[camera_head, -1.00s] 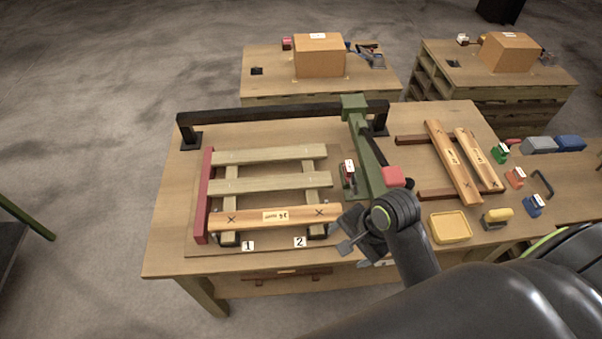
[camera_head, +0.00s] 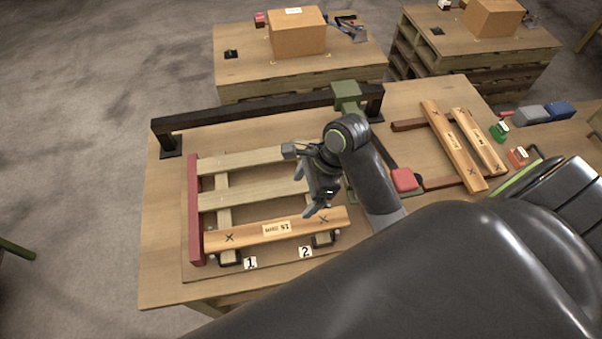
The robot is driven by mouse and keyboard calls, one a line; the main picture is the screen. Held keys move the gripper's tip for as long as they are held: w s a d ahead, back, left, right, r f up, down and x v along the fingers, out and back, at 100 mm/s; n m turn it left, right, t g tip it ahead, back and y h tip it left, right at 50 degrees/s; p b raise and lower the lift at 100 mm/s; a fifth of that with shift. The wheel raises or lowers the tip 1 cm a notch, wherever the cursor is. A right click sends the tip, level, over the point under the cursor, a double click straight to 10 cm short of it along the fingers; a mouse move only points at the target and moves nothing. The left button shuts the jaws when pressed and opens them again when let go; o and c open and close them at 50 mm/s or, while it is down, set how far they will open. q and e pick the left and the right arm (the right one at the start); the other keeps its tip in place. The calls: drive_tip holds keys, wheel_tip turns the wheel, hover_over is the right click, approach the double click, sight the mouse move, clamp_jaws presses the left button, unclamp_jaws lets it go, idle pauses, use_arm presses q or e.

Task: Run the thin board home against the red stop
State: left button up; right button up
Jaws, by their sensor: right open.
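A light wooden board (camera_head: 300,228) with two X marks and a label lies across the front of the assembly jig. Its left end is at the red stop (camera_head: 195,212), touching or nearly so; I cannot tell which. Two slats (camera_head: 243,196) lie behind it, also running from the red stop. My right gripper (camera_head: 313,205) is open and empty, pointing down just behind the right part of the board, and it hides the slats' right ends. I cannot tell whether it touches the board. My left gripper is not in view.
Two marked boards (camera_head: 456,150) rest on dark rails at the right. A black bar (camera_head: 250,112) spans the jig's back, with a green post (camera_head: 347,92). A red block (camera_head: 404,180) is beside my right arm. Number tags (camera_head: 250,263) stand in front.

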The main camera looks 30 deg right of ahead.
approach(278, 228)
drive_tip(key=x, duration=0.5)
drive_tip(key=shift+s+a+f+p, duration=0.1)
drive_tip(key=shift+f+p, duration=0.1)
drive_tip(key=shift+p, duration=0.15)
drive_tip(key=shift+x, duration=1.3)
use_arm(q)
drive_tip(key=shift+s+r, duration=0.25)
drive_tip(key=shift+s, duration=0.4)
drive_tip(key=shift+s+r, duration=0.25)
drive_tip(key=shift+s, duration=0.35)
use_arm(e)
drive_tip(key=c, duration=1.2)
